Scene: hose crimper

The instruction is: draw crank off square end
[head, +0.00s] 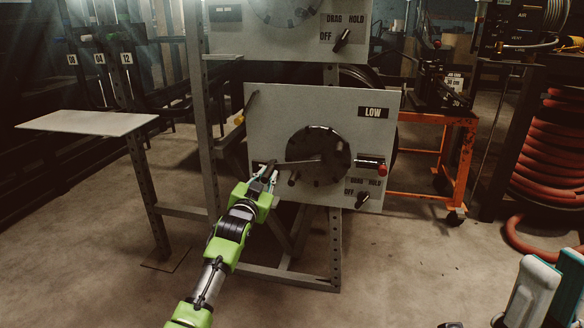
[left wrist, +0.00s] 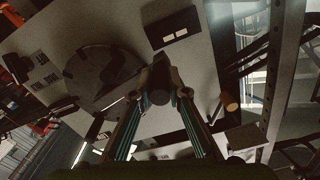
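The crank (head: 303,162) is a thin bar running left from the dark round disc (head: 318,146) on the lower grey panel marked LOW. Its dark handle (left wrist: 160,80) shows end-on between my fingertips in the left wrist view. My left gripper (head: 265,174), green with teal fingers, reaches the handle at the disc's left. In the left wrist view its fingers (left wrist: 161,92) press on the handle from both sides. The square end at the hub cannot be made out. Teal and pale parts, seemingly my right gripper (head: 548,290), are cut off at the lower right; their opening is unclear.
The LOW panel (head: 270,104) has a red-knobbed lever (head: 382,170) and a DRAG/HOLD/OFF switch (head: 362,199) right of the disc. A pale side table (head: 88,122) stands left. An orange cart (head: 466,150) and red hose coils (head: 550,150) stand right. The front floor is mostly clear.

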